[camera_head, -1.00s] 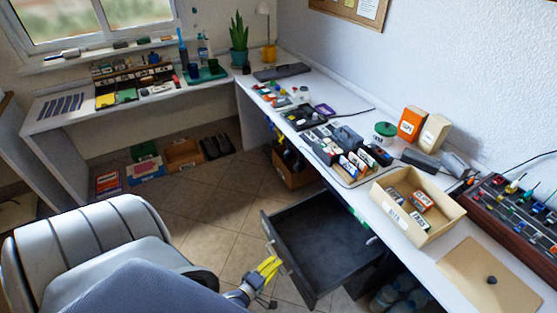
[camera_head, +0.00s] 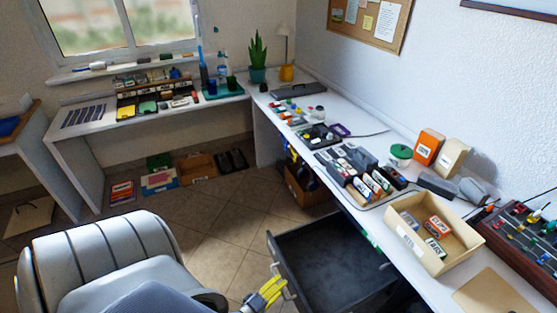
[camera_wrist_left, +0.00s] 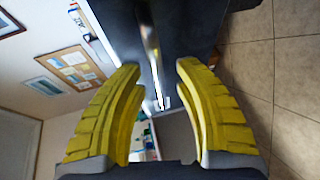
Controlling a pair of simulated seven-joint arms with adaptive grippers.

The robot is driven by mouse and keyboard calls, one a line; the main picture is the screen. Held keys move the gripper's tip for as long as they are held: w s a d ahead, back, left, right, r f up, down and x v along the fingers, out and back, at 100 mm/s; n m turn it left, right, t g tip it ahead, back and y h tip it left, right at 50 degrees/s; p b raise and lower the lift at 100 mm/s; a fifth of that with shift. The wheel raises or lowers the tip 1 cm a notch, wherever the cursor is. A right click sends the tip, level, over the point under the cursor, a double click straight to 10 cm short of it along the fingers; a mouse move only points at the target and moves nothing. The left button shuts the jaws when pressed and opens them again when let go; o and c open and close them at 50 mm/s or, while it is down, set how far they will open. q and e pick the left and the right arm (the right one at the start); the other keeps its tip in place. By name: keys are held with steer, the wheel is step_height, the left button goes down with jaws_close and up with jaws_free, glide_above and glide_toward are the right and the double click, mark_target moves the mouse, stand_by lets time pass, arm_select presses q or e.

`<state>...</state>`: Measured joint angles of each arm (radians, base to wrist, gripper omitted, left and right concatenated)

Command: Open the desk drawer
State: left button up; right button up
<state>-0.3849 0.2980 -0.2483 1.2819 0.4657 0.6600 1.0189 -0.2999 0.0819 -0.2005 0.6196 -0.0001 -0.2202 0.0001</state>
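The dark grey desk drawer (camera_head: 330,262) stands pulled well out from under the white desk, and its inside looks empty. Its metal handle (camera_head: 280,284) is on the front panel. My left gripper (camera_head: 277,288), with yellow fingers, is close to the handle on the outer side of the drawer front. In the left wrist view the fingers (camera_wrist_left: 160,68) are apart, with the metal handle (camera_wrist_left: 150,45) showing in line with the gap between them. No grip on the handle shows, and contact cannot be told. My right gripper is not in view.
A grey padded chair (camera_head: 105,262) stands at the lower left. The white desk (camera_head: 365,215) carries an open box (camera_head: 405,232) and several small items above the drawer. A brown box (camera_head: 303,190) sits under the desk. Tiled floor (camera_head: 220,225) is clear between chair and drawer.

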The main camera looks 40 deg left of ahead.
arm_select(q)
steer(key=shift+s, duration=0.1)
steer(key=s+r, duration=0.2)
steer(key=s, duration=0.9)
steer(key=shift+s+d+r, duration=0.15)
steer(key=shift+s, duration=0.15)
